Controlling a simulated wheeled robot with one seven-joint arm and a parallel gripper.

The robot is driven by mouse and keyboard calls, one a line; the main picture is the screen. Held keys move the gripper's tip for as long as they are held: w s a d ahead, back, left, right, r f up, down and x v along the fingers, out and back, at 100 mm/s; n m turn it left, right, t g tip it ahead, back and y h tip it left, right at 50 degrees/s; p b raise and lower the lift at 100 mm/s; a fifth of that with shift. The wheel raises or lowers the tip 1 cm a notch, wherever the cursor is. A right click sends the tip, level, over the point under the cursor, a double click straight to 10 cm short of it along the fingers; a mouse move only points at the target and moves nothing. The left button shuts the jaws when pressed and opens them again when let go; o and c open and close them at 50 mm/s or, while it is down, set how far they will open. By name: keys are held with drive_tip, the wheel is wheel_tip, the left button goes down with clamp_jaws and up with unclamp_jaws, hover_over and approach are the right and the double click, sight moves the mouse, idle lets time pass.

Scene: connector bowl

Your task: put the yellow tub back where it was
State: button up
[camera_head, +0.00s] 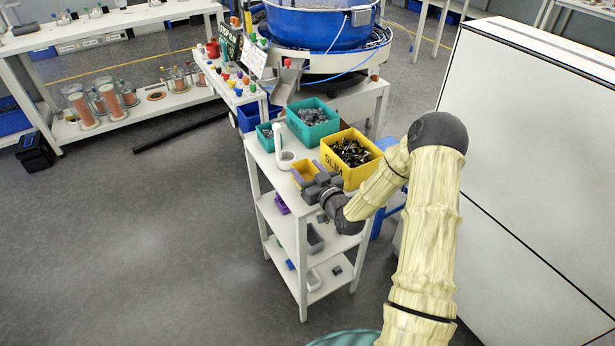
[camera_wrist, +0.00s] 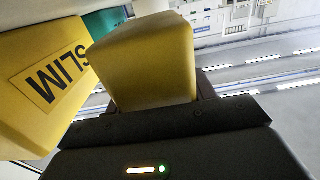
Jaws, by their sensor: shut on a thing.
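A small yellow tub (camera_head: 303,170) is at the front left of the narrow white shelf's top, beside the larger yellow SLIM bin. My gripper (camera_head: 316,184) is shut on its near side. In the wrist view the tub (camera_wrist: 148,62) fills the middle, directly in front of the dark gripper (camera_wrist: 160,112). The fingers are mostly hidden by the tub and the gripper body. I cannot tell whether the tub touches the shelf top or hangs just above it. Its inside looks empty in the head view.
The yellow SLIM bin (camera_head: 371,178), full of dark parts, stands right of the tub; it also shows in the wrist view (camera_wrist: 30,112). A teal bin (camera_head: 315,133) and a white upright holder (camera_head: 283,160) stand behind. The white shelf (camera_head: 283,185) has lower levels with small items.

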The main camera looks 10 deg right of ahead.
drive_tip(key=shift+f, duration=1.1)
drive_tip(key=shift+f, duration=0.25)
drive_tip(key=o, duration=1)
drive_tip(key=shift+r, duration=0.1)
drive_tip(key=shift+r, duration=0.15)
drive_tip(key=b+v, duration=0.2)
drive_tip(key=v, duration=1)
